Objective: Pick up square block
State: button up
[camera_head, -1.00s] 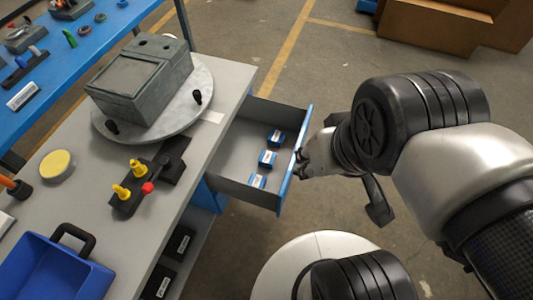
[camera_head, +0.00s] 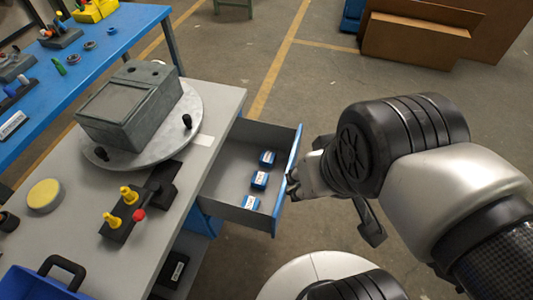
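Several small blue blocks with white labels lie in a row in the open drawer: a far one (camera_head: 267,158), a middle one (camera_head: 259,179) and a near one (camera_head: 250,203). They look boxy, but I cannot tell which is the square block. The grey drawer (camera_head: 228,180) has a blue front panel (camera_head: 288,182). My gripper (camera_head: 292,186) is at the outer side of that panel, close to it or touching it. Its fingers are small and partly hidden, so I cannot tell whether they are open or shut.
A grey workbench (camera_head: 185,222) left of the drawer bears a round turntable (camera_head: 190,108) with a grey box (camera_head: 130,108), a black fixture with yellow pegs (camera_head: 128,194) and a yellow disc (camera_head: 45,194). A blue bin (camera_head: 30,285) is at lower left.

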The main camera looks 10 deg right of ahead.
aim_at(268, 159)
jog(key=i+l+u, duration=0.4)
jog(key=l+u, duration=0.15)
jog(key=i+l+u, duration=0.25)
jog(key=l+u, duration=0.25)
jog(key=l, duration=0.15)
jog(key=i+l+u, duration=0.1)
jog(key=l+u, duration=0.2)
